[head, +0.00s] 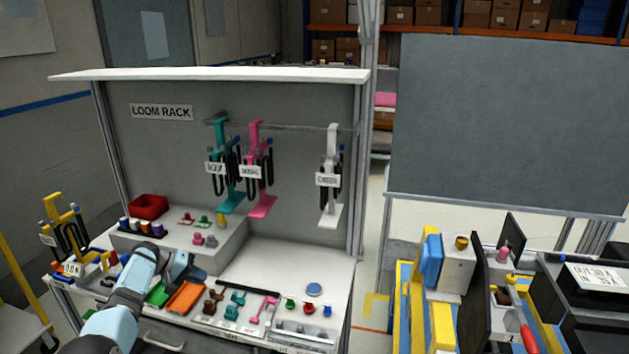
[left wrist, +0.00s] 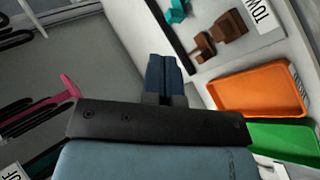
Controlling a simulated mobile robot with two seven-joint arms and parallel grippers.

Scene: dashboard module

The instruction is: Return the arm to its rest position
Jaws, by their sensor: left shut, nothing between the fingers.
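My left arm (head: 135,282) comes in from the lower left over the loom rack bench. My left gripper (head: 190,272) is above the bench, near the orange tray (head: 186,298) and the green tray (head: 158,294). In the left wrist view its dark blue fingers (left wrist: 165,78) are together with nothing between them. The orange tray (left wrist: 262,88) and green tray (left wrist: 270,142) lie to the right there, apart from the fingers. My right gripper is not in view.
Teal (head: 221,165), pink (head: 257,170) and white (head: 332,175) loom holders hang from the rack rail. A red bin (head: 148,207) stands on the raised shelf. Several small coloured parts lie along the bench front. A yellow stand (head: 62,215) is at the left.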

